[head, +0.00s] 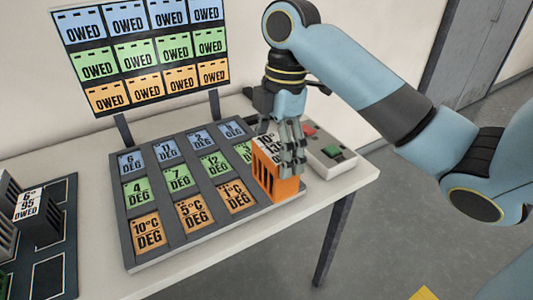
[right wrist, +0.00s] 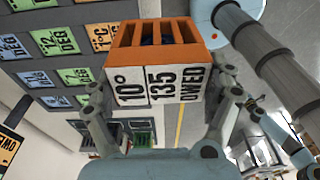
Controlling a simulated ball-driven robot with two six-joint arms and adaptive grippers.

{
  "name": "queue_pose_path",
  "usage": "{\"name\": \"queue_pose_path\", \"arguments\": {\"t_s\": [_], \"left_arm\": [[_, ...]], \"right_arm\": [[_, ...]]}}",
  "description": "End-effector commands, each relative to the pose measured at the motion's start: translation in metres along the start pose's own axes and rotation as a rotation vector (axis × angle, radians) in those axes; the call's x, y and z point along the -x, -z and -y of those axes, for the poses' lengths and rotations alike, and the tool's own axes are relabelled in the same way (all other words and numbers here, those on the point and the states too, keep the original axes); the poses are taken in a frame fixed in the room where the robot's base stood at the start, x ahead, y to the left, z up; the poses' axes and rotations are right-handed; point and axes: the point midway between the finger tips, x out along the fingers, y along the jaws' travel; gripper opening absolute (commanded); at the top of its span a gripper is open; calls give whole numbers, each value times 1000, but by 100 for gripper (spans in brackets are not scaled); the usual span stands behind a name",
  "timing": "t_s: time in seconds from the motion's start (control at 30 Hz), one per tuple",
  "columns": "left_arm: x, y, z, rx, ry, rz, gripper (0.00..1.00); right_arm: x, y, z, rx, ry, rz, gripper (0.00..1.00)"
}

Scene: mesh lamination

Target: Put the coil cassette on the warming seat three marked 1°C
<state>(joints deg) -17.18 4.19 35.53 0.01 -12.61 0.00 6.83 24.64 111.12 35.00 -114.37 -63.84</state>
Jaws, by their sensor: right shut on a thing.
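The coil cassette (head: 274,174) is an orange slotted block with a white label. In the right wrist view the cassette (right wrist: 155,55) reads 10°, 135, OWED. My right gripper (head: 291,160) points down and is shut on it, at the right end of the grey seat board (head: 180,243). The warming seat three marked 1°C (head: 237,197) is the third orange card in the front row, just left of the cassette. The cassette hides the front row's right end. I cannot tell whether it touches the board. My left gripper is not in view.
A grey box with red and green buttons (head: 332,152) stands right of the board. An upright panel of OWED cards (head: 145,50) is behind. A dark rack (head: 55,248) with a labelled cassette (head: 30,204) is at the left. The table's front edge is close.

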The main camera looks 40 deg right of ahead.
Motion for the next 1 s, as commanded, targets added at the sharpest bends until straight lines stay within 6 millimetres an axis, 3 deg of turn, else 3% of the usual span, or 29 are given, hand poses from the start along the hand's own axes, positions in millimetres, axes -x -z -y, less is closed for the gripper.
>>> {"name": "queue_pose_path", "arguments": {"t_s": [0.17, 0.53, 0.77, 1.0], "left_arm": [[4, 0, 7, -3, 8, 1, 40], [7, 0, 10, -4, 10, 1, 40], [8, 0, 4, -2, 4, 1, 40], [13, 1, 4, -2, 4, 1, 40]], "right_arm": [[-13, 12, -19, -2, 5, -6, 30], [-61, 33, -95, -1, 4, -2, 30], [-74, 36, -108, 0, 4, 0, 30], [-105, 32, -109, 0, 5, 0, 30]]}}
